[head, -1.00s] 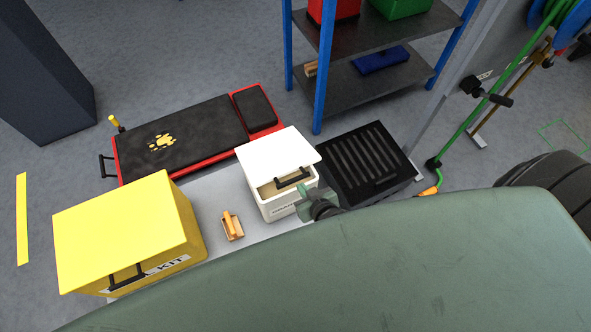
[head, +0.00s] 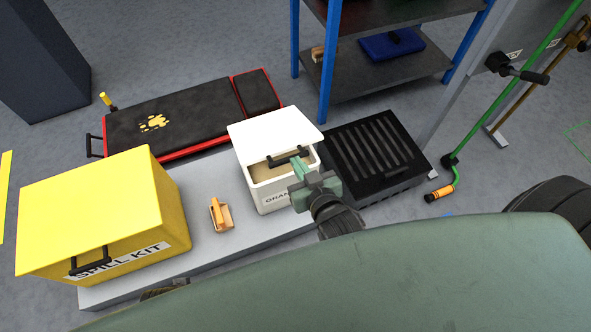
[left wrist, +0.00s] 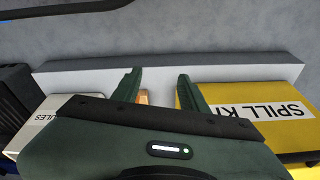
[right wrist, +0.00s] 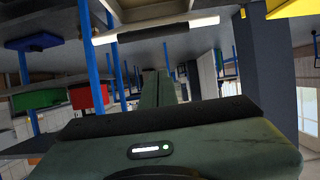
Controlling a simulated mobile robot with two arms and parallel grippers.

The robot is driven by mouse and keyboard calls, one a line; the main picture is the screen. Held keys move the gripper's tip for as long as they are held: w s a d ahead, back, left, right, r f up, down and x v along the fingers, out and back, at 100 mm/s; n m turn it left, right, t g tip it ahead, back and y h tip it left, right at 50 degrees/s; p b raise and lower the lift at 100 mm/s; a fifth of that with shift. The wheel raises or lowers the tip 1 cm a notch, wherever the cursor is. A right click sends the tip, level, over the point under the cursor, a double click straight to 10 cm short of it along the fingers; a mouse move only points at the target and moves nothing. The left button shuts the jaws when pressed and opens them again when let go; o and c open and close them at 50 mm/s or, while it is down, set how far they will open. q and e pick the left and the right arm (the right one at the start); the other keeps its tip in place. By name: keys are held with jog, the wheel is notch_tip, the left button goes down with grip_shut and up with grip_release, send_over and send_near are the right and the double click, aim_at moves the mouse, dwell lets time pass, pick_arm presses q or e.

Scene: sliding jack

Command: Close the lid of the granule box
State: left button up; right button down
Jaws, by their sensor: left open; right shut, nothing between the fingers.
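The white granule box (head: 275,192) stands on a grey bench in the head view. Its white lid (head: 272,130) is partly open, leaving a gap at the front where tan contents show. A black handle (head: 280,160) is on the lid's front edge. My right gripper (head: 299,163) is shut and empty, its fingertips at the handle; I cannot tell whether they touch.
A black slatted crate (head: 375,155) is close right of the granule box. A red-black creeper (head: 180,115) lies behind. A blue-post shelf (head: 390,65) stands beyond.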

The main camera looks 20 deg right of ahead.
jog(key=w+f+b, duration=0.1)
jog(key=w+f, duration=0.1)
jog(key=w+f+b, duration=0.1)
jog(key=w, duration=0.2)
jog(key=w+f+b, duration=0.2)
jog(key=shift+w+f, duration=0.15)
jog(key=shift+f, duration=0.15)
pick_arm(q)
notch_tip(320, 180, up, 15)
jog(key=t, duration=0.1)
jog(key=shift+s+f, duration=0.15)
jog(key=shift+s, duration=0.25)
pick_arm(e)
jog(key=shift+s+f, duration=0.2)
jog(key=shift+s, duration=0.05)
